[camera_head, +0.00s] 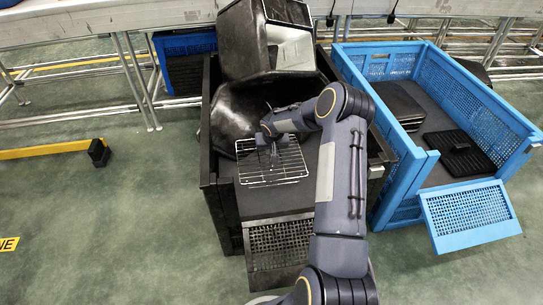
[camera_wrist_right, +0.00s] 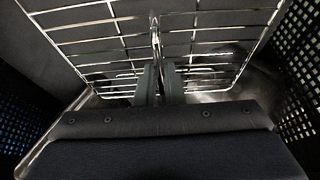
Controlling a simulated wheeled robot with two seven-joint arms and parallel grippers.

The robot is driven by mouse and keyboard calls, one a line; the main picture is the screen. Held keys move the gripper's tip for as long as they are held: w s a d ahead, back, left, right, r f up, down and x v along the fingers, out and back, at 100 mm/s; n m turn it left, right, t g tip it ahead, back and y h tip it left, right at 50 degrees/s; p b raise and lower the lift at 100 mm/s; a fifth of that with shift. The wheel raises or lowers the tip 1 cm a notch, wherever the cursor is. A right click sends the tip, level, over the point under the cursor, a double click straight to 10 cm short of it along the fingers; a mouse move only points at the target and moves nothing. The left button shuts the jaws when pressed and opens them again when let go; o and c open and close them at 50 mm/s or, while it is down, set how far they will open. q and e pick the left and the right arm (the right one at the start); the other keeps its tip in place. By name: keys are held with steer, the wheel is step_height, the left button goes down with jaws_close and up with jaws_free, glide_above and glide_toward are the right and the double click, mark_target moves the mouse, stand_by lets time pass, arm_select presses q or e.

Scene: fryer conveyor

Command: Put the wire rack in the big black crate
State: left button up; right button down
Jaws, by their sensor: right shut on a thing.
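The wire rack (camera_head: 285,175) is a shiny metal grid. In the head view it is inside the outline of the big black crate (camera_head: 222,212), over the crate's grey floor. My right gripper (camera_head: 270,143) is shut on the rack near its far edge. The right wrist view shows the rack (camera_wrist_right: 110,35) spread out ahead of the fingers (camera_wrist_right: 158,85), which close on a middle wire. I cannot tell whether the rack touches the crate floor. My left gripper does not show.
Dark bulky containers (camera_head: 245,45) fill the back of the black crate. A blue crate (camera_head: 405,175) with dark trays and a black grate (camera_head: 460,152) stands at right. A conveyor (camera_head: 110,20) runs behind. The green floor at left is mostly clear, with a yellow bar (camera_head: 45,150).

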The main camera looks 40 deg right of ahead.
steer(key=shift+s+d+f, duration=0.1)
steer(key=shift+d+f, duration=0.05)
steer(key=shift+f, duration=0.85)
steer(key=shift+f, duration=0.15)
steer(key=c, duration=1.5)
jaws_free()
steer(key=shift+c, duration=0.2)
